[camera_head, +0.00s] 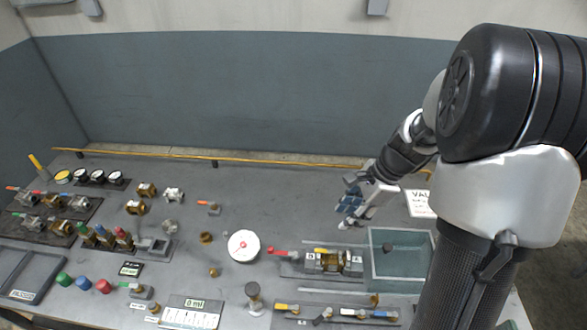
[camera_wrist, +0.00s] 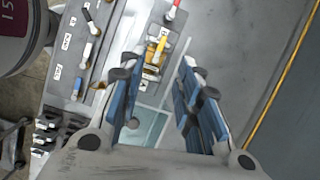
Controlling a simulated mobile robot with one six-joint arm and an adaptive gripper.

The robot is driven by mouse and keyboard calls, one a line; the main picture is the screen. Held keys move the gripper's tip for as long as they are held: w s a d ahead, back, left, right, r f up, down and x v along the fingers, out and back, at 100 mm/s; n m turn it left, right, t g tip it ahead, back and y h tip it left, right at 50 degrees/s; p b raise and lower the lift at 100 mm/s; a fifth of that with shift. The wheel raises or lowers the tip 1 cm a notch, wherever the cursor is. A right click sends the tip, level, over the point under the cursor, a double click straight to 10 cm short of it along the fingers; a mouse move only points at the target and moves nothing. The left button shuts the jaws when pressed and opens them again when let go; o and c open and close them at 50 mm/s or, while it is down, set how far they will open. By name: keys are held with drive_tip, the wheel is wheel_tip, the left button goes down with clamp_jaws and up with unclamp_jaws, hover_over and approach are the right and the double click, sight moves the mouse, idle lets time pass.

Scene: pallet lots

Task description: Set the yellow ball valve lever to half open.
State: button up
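In the head view, a small yellow lever (camera_head: 280,307) appears at the left end of the front valve rail; its exact angle is too small to tell. A brass valve assembly (camera_head: 330,263) sits on a plate behind that rail, with a red lever (camera_head: 284,253) at its left. In the wrist view, a yellow part (camera_wrist: 156,50) shows on this assembly, below the red lever (camera_wrist: 174,10); I cannot tell whether it is a lever. My gripper (camera_head: 350,208) hangs above the bench, behind the assembly. Its blue-padded fingers (camera_wrist: 160,95) are apart with nothing between them.
A teal glass-sided bin (camera_head: 372,268) stands right of the assembly. The front rail (camera_head: 336,316) carries several levers, including a white one (camera_wrist: 87,54) and a blue one (camera_wrist: 78,87). The back of the bench is mostly clear.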

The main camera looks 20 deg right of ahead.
drive_tip(key=d+f+m, duration=0.2)
drive_tip(key=b, duration=0.4)
approach(320, 250)
drive_tip(key=x, duration=0.7)
drive_tip(key=shift+f, duration=0.15)
drive_tip(key=shift+y, duration=0.3)
clamp_jaws()
